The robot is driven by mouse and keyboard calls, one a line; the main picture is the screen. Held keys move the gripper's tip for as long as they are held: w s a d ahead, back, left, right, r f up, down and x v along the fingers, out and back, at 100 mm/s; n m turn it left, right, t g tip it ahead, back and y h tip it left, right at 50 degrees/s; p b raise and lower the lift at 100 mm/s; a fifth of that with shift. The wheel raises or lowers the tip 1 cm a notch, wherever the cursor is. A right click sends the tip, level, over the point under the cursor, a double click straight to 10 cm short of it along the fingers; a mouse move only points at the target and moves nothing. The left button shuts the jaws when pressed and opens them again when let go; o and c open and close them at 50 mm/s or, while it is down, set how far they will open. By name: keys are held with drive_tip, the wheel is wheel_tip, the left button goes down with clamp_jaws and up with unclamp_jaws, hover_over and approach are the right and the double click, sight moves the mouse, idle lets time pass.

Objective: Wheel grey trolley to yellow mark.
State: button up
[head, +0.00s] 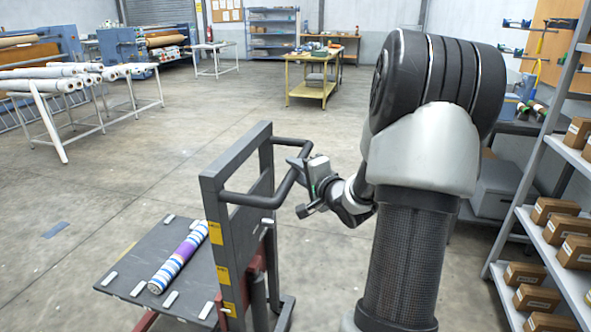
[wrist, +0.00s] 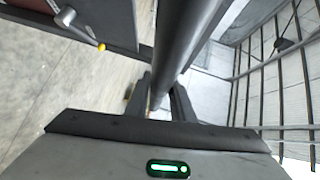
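The grey trolley (head: 207,180) stands in the lower middle of the head view, with an upright dark frame, a looped push handle (head: 250,200) and a low flat deck (head: 130,262). A roll striped blue, white and purple (head: 180,256) lies on the deck between small pale blocks. My gripper (head: 299,188) is at the right part of the handle. In the wrist view the dark handle bar (wrist: 188,45) runs between the two fingers (wrist: 160,100) and fills the gap, so the gripper looks shut on it. I see no yellow mark on the floor.
A rack of white rolls (head: 60,82) stands at the left and a yellow table (head: 310,72) at the back. Shelves with cardboard boxes (head: 560,225) stand close on the right. A blue floor mark (head: 55,229) lies left of the trolley. The middle floor is clear.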

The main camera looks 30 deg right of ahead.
clamp_jaws()
